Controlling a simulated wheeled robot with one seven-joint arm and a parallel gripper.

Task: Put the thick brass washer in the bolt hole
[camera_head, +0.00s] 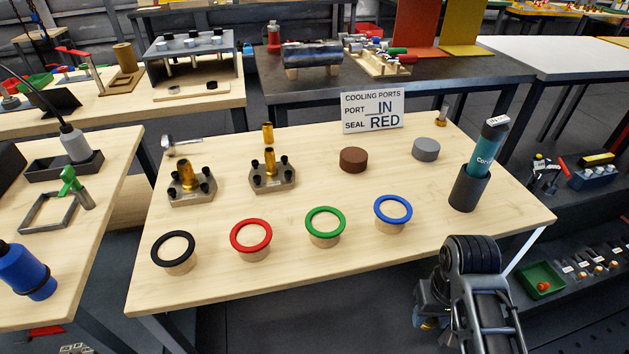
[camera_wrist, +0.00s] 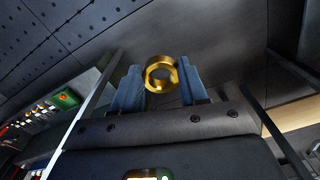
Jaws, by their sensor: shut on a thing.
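My gripper (camera_wrist: 160,76) is shut on a thick brass washer (camera_wrist: 161,73), which sits between the two blue-grey fingers with its hole facing the wrist camera. In the head view, my gripper (camera_head: 428,318) hangs low in front of the table's front right edge, off the tabletop. Only a small gold patch of the washer (camera_head: 428,323) shows there. I cannot pick out the bolt hole in either view. Two grey metal blocks with brass fittings and dark bolts, the left block (camera_head: 191,196) and the right block (camera_head: 273,182), stand on the table.
Rings in black (camera_head: 173,247), red (camera_head: 251,235), green (camera_head: 325,222) and blue (camera_head: 393,209) rest on wooden stands along the wooden table (camera_head: 330,275). A dark holder (camera_head: 468,188) with a teal tube stands right. A sign (camera_head: 372,109) reads IN and RED.

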